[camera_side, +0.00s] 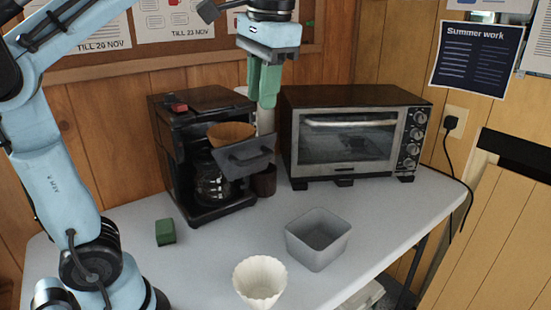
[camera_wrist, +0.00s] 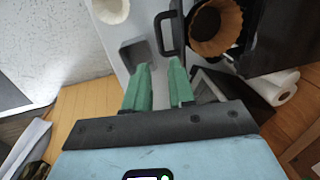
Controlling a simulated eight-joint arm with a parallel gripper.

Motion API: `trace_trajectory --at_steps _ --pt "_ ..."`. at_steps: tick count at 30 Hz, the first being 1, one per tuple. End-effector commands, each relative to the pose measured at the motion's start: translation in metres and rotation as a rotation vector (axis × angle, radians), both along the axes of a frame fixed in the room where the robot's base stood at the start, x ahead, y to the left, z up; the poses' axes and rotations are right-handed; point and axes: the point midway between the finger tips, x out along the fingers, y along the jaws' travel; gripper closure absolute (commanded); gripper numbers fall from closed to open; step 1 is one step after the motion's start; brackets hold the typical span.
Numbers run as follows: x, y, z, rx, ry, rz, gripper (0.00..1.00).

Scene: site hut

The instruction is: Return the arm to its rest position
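My gripper (camera_side: 265,98) hangs with its green fingers pointing down, above and behind the coffee maker's pulled-out basket (camera_side: 246,158). In the wrist view my gripper (camera_wrist: 160,66) shows its two fingertips apart with nothing held between them. My light-blue arm reaches in from the left at height. The basket holds a brown filter (camera_side: 230,132), which also shows in the wrist view (camera_wrist: 214,28). The basket's dark handle (camera_wrist: 164,38) lies beyond the fingertips there.
The black coffee maker (camera_side: 178,150) stands left of the toaster oven (camera_side: 350,135). A grey bin (camera_side: 318,240), a white fluted filter stack (camera_side: 260,280) and a green block (camera_side: 165,231) stand on the white table (camera_side: 215,250). The wall is close behind.

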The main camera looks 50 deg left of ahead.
Motion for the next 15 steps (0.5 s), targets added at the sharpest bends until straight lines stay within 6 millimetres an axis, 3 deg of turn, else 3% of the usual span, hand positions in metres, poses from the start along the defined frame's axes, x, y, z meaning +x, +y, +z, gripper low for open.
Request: trace_trajectory --at_steps 15 --pt "-0.001 0.013 -0.069 0.0 0.002 0.001 0.76"
